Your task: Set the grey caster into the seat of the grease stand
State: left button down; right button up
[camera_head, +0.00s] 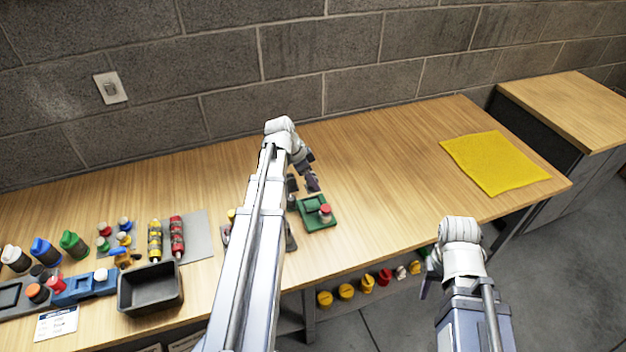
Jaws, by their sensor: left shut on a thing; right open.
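My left gripper (310,182) is above the table, just behind a green stand-like piece (318,217) with a red knob-like part on it. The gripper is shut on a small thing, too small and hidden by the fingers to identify. I cannot make out the grey caster for certain. I cannot tell whether the green piece is the grease stand, and its seat is not clear. Dark grey parts beside it are partly hidden by my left arm. My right gripper (428,278) is open and empty, off the table's front edge.
At the left are a black bin (150,290), a blue block (85,288), several bottles and red and yellow tubes on a grey mat (197,232). A yellow cloth (495,162) lies at the right. The table's middle right is clear. Several coloured items sit below the front edge.

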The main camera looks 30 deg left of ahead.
aim_at(307, 189)
pick_arm(q)
jog(key=shift+f+b, duration=2.8)
jog(key=shift+f+b, duration=1.1)
jog(key=shift+f, duration=0.05)
jog(key=shift+c, duration=2.1)
grip_release()
jog(key=shift+r, duration=0.15)
jog(key=p+v, duration=0.6)
jog(key=shift+s+r, duration=0.1)
jog(key=shift+r, duration=0.25)
jog(key=shift+s+a+r+p, duration=0.25)
jog(key=shift+r+p, duration=0.15)
jog(key=shift+p, duration=0.2)
